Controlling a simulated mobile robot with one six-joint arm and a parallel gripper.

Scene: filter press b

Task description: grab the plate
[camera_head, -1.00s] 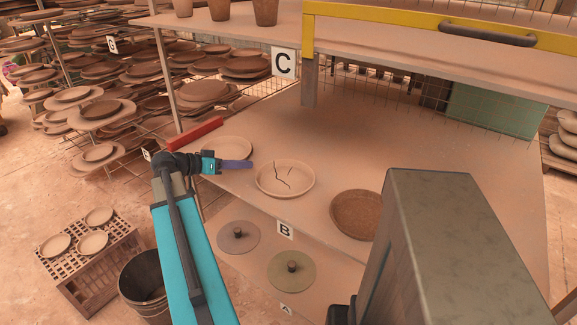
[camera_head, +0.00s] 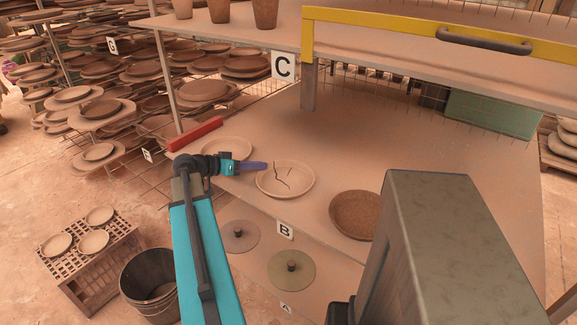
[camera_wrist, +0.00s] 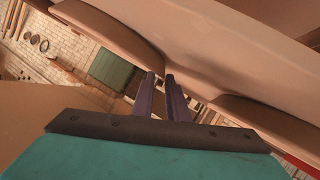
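Three plates lie along the front of shelf B in the head view. The middle plate (camera_head: 285,181) is pale and has dark cracks. A pale plate (camera_head: 228,146) lies behind my gripper to the left, and a darker brown plate (camera_head: 357,215) lies to the right. My gripper (camera_head: 265,166) is at the left rim of the cracked plate; I cannot tell if it touches. In the wrist view my two purple fingers (camera_wrist: 161,90) stand a little apart with a narrow gap and nothing clearly held. Large tan curved surfaces lie just beyond the fingertips.
A red bar (camera_head: 195,134) lies at the shelf's left edge. The upper shelf has a yellow rail (camera_head: 400,24) above. Two lidded discs (camera_head: 291,270) sit on the lower shelf. A dark bucket (camera_head: 150,283) stands on the floor. The shelf behind the plates is clear.

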